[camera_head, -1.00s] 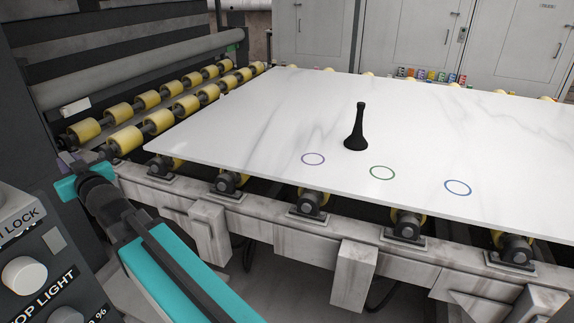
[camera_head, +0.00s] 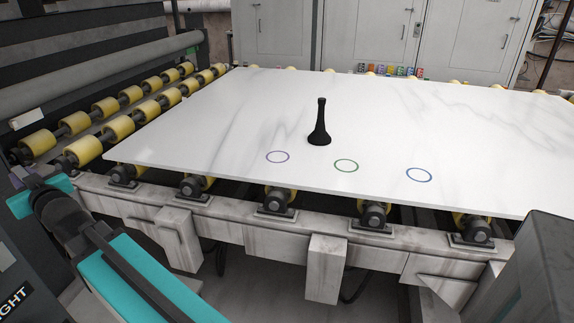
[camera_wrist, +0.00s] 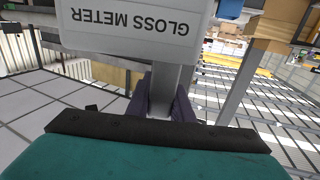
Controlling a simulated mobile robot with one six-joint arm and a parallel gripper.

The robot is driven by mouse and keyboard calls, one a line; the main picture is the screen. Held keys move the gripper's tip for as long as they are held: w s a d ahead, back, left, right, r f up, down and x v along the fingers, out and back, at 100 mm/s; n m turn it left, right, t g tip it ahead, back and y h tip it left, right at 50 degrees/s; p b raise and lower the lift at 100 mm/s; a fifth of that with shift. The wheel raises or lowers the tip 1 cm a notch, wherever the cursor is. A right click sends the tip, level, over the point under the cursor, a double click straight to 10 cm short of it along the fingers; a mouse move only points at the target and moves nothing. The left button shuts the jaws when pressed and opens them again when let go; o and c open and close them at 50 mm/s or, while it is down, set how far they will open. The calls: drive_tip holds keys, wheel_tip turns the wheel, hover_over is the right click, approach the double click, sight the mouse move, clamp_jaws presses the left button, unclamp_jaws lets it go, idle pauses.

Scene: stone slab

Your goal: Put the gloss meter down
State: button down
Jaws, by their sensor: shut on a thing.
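My gripper (camera_wrist: 168,100), with purple fingers, is shut on the grey stem of the gloss meter (camera_wrist: 130,25). The gloss meter is a white box whose label reads upside down in the wrist view; the top of that view cuts it off. In the head view my gripper (camera_head: 28,176) is at the left edge, left of the stone slab (camera_head: 225,115) and apart from it. I cannot make out the gloss meter clearly there. The white slab has three ring outlines near its front edge: purple (camera_head: 277,151), green (camera_head: 346,159) and blue (camera_head: 419,169).
A black flared-base tool (camera_head: 319,130) stands upright on the slab behind the purple and green rings. The slab lies on yellow rollers (camera_head: 279,199) over a grey frame (camera_head: 240,227). Small coloured items (camera_head: 390,70) sit beyond the far edge. Most of the slab is bare.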

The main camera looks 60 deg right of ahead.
drive_tip(key=s+d+f+m+g+h+b, duration=0.1)
drive_tip(key=s+d+h+b, duration=0.1)
drive_tip(key=d, duration=0.6)
drive_tip(key=s+d+f+m+h+b, duration=0.1)
drive_tip(key=s+d+f+m+h, duration=0.1)
drive_tip(key=d, duration=0.7)
drive_tip(key=s+d+f+m+g+h+b, duration=0.1)
drive_tip(key=s+d+h+b, duration=0.15)
drive_tip(key=d, duration=0.55)
drive_tip(key=s+d+f+m+g+h+b, duration=0.1)
drive_tip(key=s+d+m+g+h+b, duration=0.15)
drive_tip(key=s+d, duration=0.6)
drive_tip(key=s+d+f+m+g+h+b, duration=0.1)
drive_tip(key=s+d+m+g+h, duration=0.3)
drive_tip(key=d, duration=0.7)
drive_tip(key=s+d+m+g+h+b, duration=0.1)
drive_tip(key=s+d+g, duration=0.3)
drive_tip(key=s, duration=0.9)
drive_tip(key=s+d+f+m+g+h+b, duration=0.1)
drive_tip(key=s+d+m+g+b, duration=0.2)
drive_tip(key=s+d, duration=0.7)
drive_tip(key=s+d+m+g+h+b, duration=0.1)
drive_tip(key=s+d+m+g+b, duration=0.3)
drive_tip(key=s, duration=1.4)
drive_tip(key=d, duration=0.3)
drive_tip(key=shift+s+f+g+h, duration=0.15)
drive_tip(key=shift+f+g+h, duration=0.1)
drive_tip(key=shift+g+h, duration=0.15)
drive_tip(key=shift+r+p, duration=0.15)
drive_tip(key=shift+p, duration=0.25)
